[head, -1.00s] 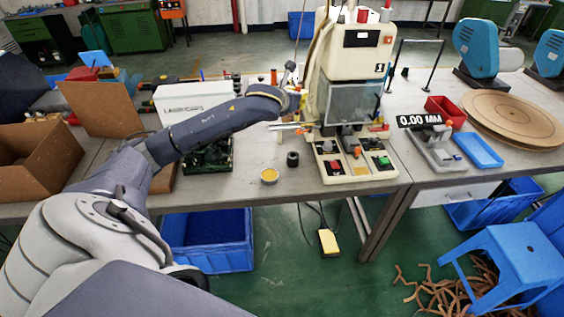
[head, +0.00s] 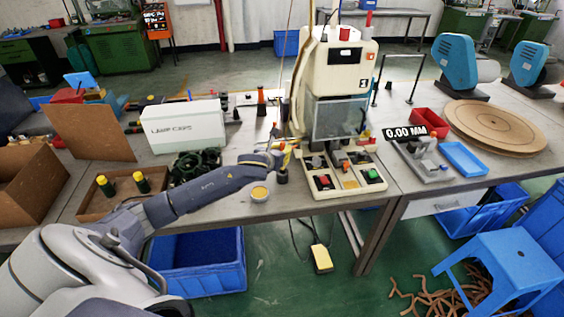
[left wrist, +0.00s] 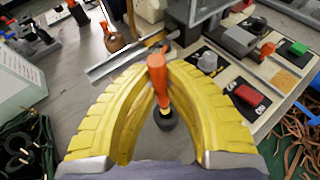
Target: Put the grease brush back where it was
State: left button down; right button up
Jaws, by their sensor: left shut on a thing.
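The grease brush (left wrist: 157,72) has an orange handle and stands roughly upright between the yellow fingers of my left gripper (left wrist: 158,62) in the left wrist view. That gripper is shut on the handle. A small black round holder (left wrist: 166,119) is below, in line with the brush's lower end; I cannot tell whether the brush is inside or just above it. In the head view my left gripper (head: 283,152) is in front of the cream machine's left side, over the black holder (head: 282,177). My right gripper is in neither view.
The cream machine (head: 335,110) stands close on the right, with its button base (head: 345,182). A round tin of yellow grease (head: 260,193) sits left of the holder, near the table's front edge. A white lamp caps box (head: 185,125) and dark coiled parts (head: 195,163) are further left.

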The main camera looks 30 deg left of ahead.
pick_arm(q)
jog(key=shift+f, duration=2.7)
jog(key=shift+f, duration=0.1)
jog(key=c, duration=1.5)
grip_release()
jog(key=shift+s+r, duration=0.15)
jog(key=shift+r, duration=0.05)
jog(key=v, duration=1.1)
jog(key=shift+s, duration=0.35)
